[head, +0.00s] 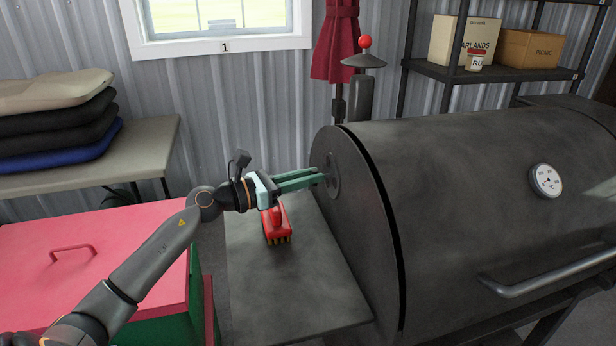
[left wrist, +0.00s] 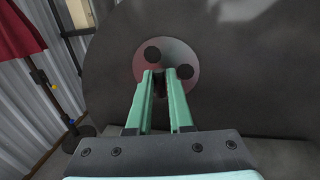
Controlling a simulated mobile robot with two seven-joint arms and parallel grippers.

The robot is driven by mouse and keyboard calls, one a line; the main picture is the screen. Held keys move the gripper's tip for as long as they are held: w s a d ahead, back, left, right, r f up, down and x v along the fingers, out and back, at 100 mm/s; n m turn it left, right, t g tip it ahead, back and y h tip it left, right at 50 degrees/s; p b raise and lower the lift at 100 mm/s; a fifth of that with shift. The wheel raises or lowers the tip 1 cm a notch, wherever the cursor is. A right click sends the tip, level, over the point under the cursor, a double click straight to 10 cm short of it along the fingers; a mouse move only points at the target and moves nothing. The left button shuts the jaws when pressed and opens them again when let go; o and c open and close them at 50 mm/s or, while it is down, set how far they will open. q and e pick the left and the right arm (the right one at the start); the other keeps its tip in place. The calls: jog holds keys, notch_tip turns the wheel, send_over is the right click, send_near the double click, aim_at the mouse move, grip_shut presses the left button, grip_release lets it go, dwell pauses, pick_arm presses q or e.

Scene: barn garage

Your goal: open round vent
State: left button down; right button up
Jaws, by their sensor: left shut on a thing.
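The round vent (head: 333,176) is a grey disc on the flat left end of the dark smoker barrel (head: 480,170). In the left wrist view the vent disc (left wrist: 183,55) shows two dark round spots, one at its top and one at its right. My left gripper (head: 322,177) reaches the vent from the left. In the left wrist view its green fingers (left wrist: 160,74) are close together at the lower middle of the disc, shut on a small dark part of the vent, mostly hidden between the tips. My right gripper is not in view.
A red brush (head: 276,226) lies on the smoker's grey side shelf (head: 300,290), below my left gripper. A red chest (head: 90,260) stands at the left, before a bench with stacked cushions (head: 60,120). A shelf with boxes (head: 530,48) stands behind the smoker.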

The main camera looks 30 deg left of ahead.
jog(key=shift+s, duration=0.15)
pick_arm(q)
jog(key=n+g+p, duration=0.1)
jog(key=n+p, duration=0.2)
jog(key=p, duration=0.1)
jog(key=n+p, duration=0.4)
jog(key=p, duration=0.1)
jog(key=n+g+p, duration=0.1)
jog(key=n+p, duration=0.2)
jog(key=p, duration=0.1)
jog(key=shift+w+a+n+g, duration=0.25)
jog(key=shift+a+n+g, duration=0.05)
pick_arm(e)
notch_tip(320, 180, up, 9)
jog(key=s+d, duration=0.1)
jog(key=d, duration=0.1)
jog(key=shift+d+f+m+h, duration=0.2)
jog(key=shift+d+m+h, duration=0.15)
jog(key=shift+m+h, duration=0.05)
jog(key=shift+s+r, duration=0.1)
pick_arm(q)
jog(key=c, duration=0.8)
grip_release()
jog(key=shift+c, duration=0.2)
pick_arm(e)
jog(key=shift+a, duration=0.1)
